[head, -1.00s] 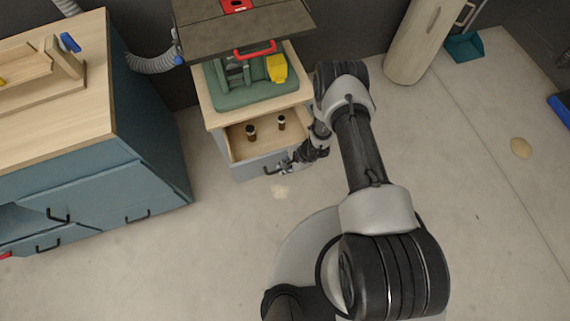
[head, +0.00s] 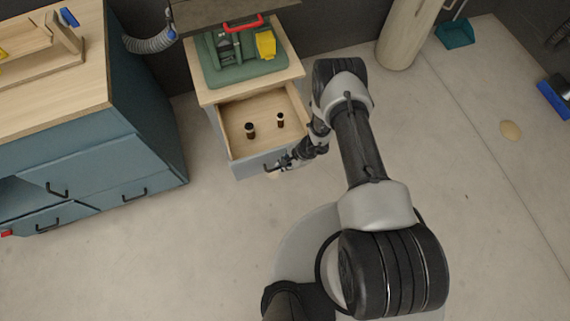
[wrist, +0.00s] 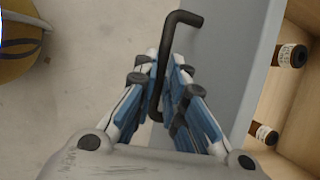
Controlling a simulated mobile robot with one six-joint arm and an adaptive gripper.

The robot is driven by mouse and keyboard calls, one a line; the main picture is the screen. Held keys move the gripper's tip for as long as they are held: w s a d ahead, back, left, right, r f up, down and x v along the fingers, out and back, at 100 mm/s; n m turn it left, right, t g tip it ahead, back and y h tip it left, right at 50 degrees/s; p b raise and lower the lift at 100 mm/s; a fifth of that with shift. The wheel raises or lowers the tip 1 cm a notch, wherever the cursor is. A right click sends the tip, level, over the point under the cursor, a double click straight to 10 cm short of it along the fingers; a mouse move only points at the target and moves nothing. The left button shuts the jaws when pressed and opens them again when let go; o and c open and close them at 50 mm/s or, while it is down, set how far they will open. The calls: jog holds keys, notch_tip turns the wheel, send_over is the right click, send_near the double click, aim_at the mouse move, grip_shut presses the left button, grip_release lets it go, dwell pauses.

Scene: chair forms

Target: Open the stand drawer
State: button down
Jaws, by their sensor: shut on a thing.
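The stand (head: 204,97) has a light wood top, and its drawer (head: 237,109) is pulled out, showing a wooden inside with two small dark bottles (head: 250,130). The drawer's grey front (head: 245,165) faces me. My gripper (head: 276,165) is at this front. In the wrist view my gripper (wrist: 166,95) has its fingers on both sides of the black bar handle (wrist: 184,19) and is shut on it. The drawer front (wrist: 232,50) shows right beside the fingers, and the bottles (wrist: 291,55) lie beyond it.
A green machine with a yellow part (head: 265,45) stands on the stand. A blue workbench (head: 120,150) is at the left, with a gap of floor between it and the stand. A beige column (head: 405,35) stands at the back right. The floor (head: 480,210) at the right is mostly clear.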

jog(key=c, duration=1.7)
grip_release()
jog(key=shift+o, duration=0.2)
jog(key=v, duration=1.2)
